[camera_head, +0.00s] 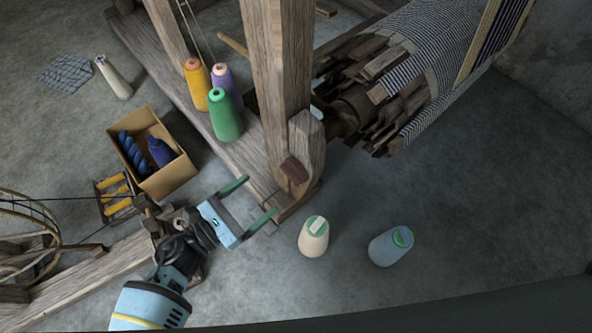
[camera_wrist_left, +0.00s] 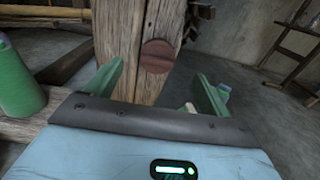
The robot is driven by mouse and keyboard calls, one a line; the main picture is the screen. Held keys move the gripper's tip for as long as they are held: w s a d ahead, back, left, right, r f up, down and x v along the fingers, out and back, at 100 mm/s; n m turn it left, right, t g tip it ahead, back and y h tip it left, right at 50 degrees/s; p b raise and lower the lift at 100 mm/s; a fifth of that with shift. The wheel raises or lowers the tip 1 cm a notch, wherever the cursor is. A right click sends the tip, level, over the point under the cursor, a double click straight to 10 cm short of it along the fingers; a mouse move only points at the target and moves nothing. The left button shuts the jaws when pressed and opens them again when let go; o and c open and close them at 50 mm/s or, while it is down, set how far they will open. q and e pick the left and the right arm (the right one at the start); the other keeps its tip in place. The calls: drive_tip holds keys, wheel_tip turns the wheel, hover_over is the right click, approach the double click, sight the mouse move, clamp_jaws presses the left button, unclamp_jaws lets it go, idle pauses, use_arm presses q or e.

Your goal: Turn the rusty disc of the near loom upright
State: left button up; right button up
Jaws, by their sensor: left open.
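The rusty disc (camera_head: 294,169) is a small reddish-brown piece on the lower part of the loom's upright wooden post (camera_head: 278,90). In the left wrist view the disc (camera_wrist_left: 158,56) shows as a round rusty face with a faint line across it, ahead of my gripper. My left gripper (camera_head: 249,201) has green fingers spread apart, with nothing between them. It is to the lower left of the disc and apart from it. In the left wrist view its fingers (camera_wrist_left: 160,88) stand on either side of the post's face, below the disc. My right gripper is not in view.
Green, yellow and purple thread cones (camera_head: 225,115) stand on the loom's base beam. A cream cone (camera_head: 313,238) and a pale blue cone (camera_head: 391,246) are on the floor to the right of my gripper. A cardboard box (camera_head: 181,171) is at left. Floor at right is clear.

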sight(288, 176)
use_arm(q)
drive_tip(key=shift+w+d+f+b, duration=0.1)
drive_tip(key=shift+d+f+b, duration=0.15)
drive_tip(key=shift+f, duration=0.25)
drive_tip(key=shift+w+d+f+b, duration=0.1)
drive_tip(key=shift+f+b, duration=0.1)
drive_tip(key=shift+f, duration=0.25)
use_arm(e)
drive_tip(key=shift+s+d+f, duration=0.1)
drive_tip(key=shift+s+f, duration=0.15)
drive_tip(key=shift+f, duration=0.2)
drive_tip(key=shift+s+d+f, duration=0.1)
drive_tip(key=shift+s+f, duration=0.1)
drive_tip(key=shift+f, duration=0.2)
use_arm(q)
drive_tip(key=b+x, duration=0.1)
drive_tip(key=x, duration=0.5)
drive_tip(key=shift+w+d, duration=0.1)
drive_tip(key=shift+w+d+b, duration=0.3)
drive_tip(key=shift+w+d, duration=0.1)
drive_tip(key=shift+d, duration=0.15)
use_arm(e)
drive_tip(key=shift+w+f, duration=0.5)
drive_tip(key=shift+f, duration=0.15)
use_arm(q)
drive_tip(key=shift+c, duration=0.4)
drive_tip(key=c, duration=0.7)
drive_tip(key=shift+c, duration=1)
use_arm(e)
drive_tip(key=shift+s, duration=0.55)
